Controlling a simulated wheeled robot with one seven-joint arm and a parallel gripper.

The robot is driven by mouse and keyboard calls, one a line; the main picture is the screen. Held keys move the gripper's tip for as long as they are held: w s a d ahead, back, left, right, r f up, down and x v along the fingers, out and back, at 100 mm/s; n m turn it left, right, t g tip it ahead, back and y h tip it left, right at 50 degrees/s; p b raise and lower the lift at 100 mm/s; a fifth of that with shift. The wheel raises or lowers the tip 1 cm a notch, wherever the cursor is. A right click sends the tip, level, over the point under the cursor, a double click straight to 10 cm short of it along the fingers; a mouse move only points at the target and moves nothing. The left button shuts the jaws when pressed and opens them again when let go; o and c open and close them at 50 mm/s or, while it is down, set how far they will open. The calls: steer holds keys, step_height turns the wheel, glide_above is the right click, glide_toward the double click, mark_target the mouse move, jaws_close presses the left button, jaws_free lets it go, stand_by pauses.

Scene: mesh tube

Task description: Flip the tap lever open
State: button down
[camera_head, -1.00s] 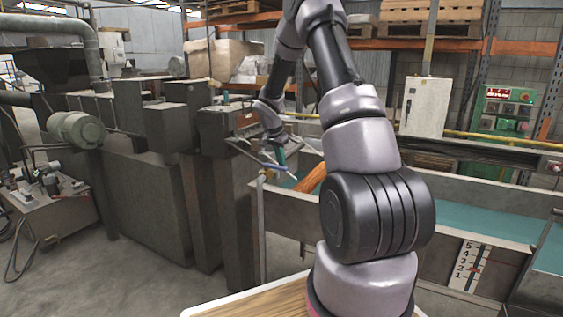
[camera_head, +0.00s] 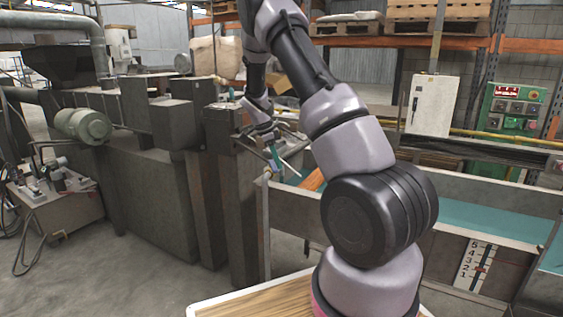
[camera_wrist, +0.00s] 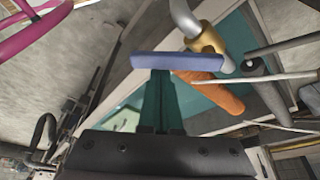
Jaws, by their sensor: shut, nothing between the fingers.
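In the wrist view, the tap has a brass body (camera_wrist: 203,42) with a bent grey pipe above it. A flat blue lever (camera_wrist: 170,62) reaches left from just below the brass body. My gripper (camera_wrist: 158,76) shows as shut teal fingers, empty, with the tips at the lever's near edge. The lever hides any gap, so I cannot tell whether they touch. In the head view, my gripper (camera_head: 275,158) is small and far off, beside the trough's left end. The lever is too small to make out there.
An orange cylinder (camera_wrist: 215,93) lies close to the right of my fingers in the wrist view, with grey rods (camera_wrist: 285,77) beyond it. In the head view, a long trough (camera_head: 455,205) runs right and dark machine blocks (camera_head: 160,195) stand left.

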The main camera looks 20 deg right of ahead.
steer(key=a+m, duration=0.1)
steer(key=a+m+g, duration=0.1)
steer(key=m, duration=0.1)
steer(key=shift+w, duration=0.1)
steer(key=shift+w+a+m+g+y, duration=0.15)
steer(key=shift+a+m+y, duration=0.1)
steer(key=shift+m, duration=0.35)
steer(key=shift+w+a+m+g+y, duration=0.1)
steer(key=shift+a+m+g+y, duration=0.1)
steer(key=shift+m, duration=0.4)
steer(key=shift+a, duration=0.1)
